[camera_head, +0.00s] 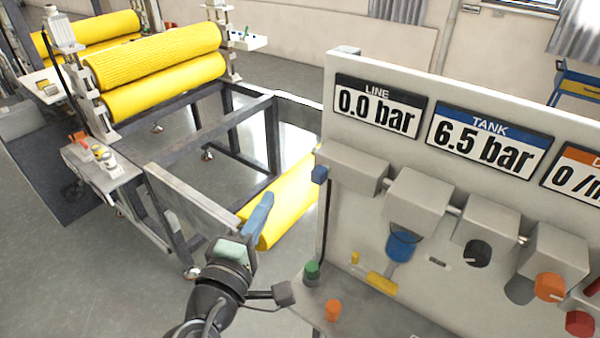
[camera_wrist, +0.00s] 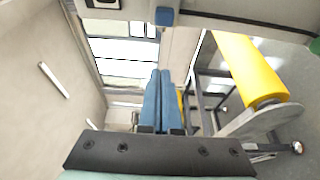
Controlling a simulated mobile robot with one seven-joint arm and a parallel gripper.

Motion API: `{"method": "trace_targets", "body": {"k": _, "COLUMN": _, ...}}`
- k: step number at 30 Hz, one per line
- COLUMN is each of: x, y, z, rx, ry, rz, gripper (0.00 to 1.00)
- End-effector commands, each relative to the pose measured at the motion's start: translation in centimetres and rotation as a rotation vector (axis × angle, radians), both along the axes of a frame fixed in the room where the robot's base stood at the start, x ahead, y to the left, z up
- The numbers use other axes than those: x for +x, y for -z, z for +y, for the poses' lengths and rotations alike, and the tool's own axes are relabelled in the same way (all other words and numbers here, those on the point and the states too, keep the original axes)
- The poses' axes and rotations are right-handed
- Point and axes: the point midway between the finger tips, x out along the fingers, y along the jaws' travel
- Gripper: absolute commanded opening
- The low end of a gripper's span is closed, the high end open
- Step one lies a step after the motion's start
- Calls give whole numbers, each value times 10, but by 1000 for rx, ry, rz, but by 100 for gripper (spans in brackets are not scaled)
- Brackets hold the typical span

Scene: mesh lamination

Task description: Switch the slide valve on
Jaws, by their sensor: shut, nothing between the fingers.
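A small blue block (camera_head: 319,174) sits at the left edge of the grey valve panel (camera_head: 345,215), beside the first grey housing. It looks like the slide valve's slider, but no label on it can be read. The same blue block shows at the top of the wrist view (camera_wrist: 164,16). My gripper (camera_head: 265,200) is left of the panel and lower in the picture than the block, apart from it. Its blue fingers are pressed together and empty. In the wrist view my gripper (camera_wrist: 159,74) points up the picture, with a gap between its tips and the block.
The LINE display (camera_head: 378,106) reads 0.0 bar and the TANK display (camera_head: 489,141) 6.5 bar. A frame with yellow rollers (camera_head: 155,60) stands behind.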

Motion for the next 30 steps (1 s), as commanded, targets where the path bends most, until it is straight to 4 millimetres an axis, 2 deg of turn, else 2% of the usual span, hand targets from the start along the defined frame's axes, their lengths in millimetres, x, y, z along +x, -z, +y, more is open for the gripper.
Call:
{"method": "trace_targets", "body": {"k": 4, "x": 4, "y": -1, "z": -2, "rx": 0, "ry": 1, "rz": -1, "gripper": 0}}
{"method": "trace_targets", "body": {"k": 8, "x": 18, "y": -3, "z": -6, "rx": 0, "ry": 2, "rz": -1, "gripper": 0}}
{"method": "trace_targets", "body": {"k": 23, "x": 99, "y": -3, "z": -31, "rx": 1, "ry": 2, "rz": 0, "gripper": 0}}
{"method": "trace_targets", "body": {"k": 25, "x": 88, "y": -4, "z": -42, "rx": 2, "ry": 3, "rz": 3, "gripper": 0}}
{"method": "trace_targets", "body": {"k": 30, "x": 77, "y": -3, "z": -56, "rx": 2, "ry": 2, "rz": 1, "gripper": 0}}
